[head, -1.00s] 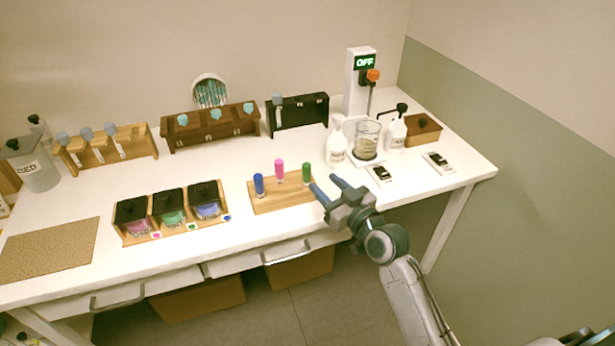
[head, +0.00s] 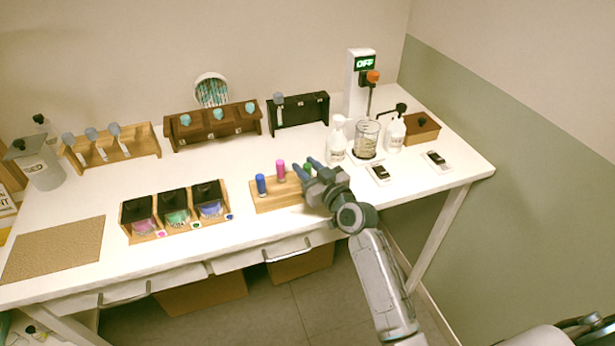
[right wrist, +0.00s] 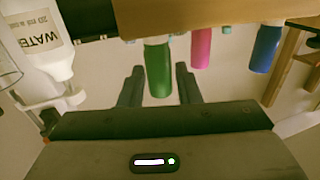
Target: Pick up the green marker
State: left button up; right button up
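The green marker (head: 308,168) stands upright at the right end of a wooden holder (head: 268,203), partly hidden by my gripper in the head view. A pink marker (head: 281,170) and a blue marker (head: 260,184) stand in the same holder. My right gripper (head: 306,165) is open, with its fingers on either side of the green marker. In the right wrist view, the green marker (right wrist: 158,72) shows between the two fingers (right wrist: 160,75), with gaps on both sides. The pink marker (right wrist: 201,48) and blue marker (right wrist: 265,48) are outside them. My left gripper is not in view.
A white pump bottle (head: 336,143), a glass beaker (head: 366,137) and a small black-topped device (head: 379,174) stand right of the holder. An ink-bottle rack (head: 172,230) stands to its left. The table is clear behind the holder.

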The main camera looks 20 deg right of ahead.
grip_shut()
